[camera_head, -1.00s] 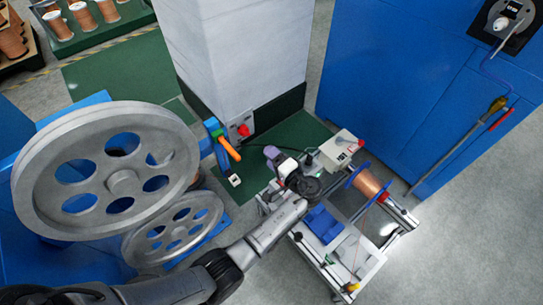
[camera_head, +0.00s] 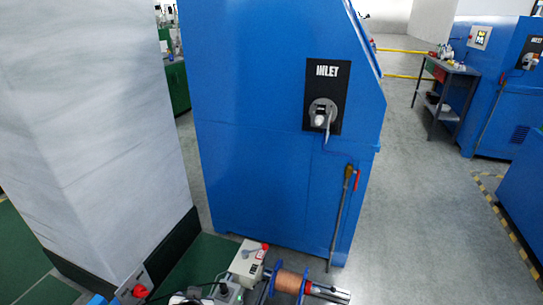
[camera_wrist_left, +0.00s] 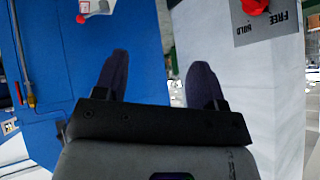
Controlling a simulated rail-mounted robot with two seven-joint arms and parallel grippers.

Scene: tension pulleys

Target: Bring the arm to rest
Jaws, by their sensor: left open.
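My left gripper (camera_wrist_left: 160,78) shows in the left wrist view with its two dark fingers spread apart and nothing between them. It points between the blue cabinet (camera_wrist_left: 55,90) on the left and the white column (camera_wrist_left: 275,90) on the right. In the head view only a small part of what may be my left wrist shows at the bottom edge, and the rest of the arm is out of frame. My right gripper is in neither view.
In the head view, the blue cabinet (camera_head: 260,130) with an INLET panel (camera_head: 322,95) stands ahead. The white column (camera_head: 80,120) is at left. A copper spool (camera_head: 289,281) and a control box (camera_head: 248,261) sit at the bottom.

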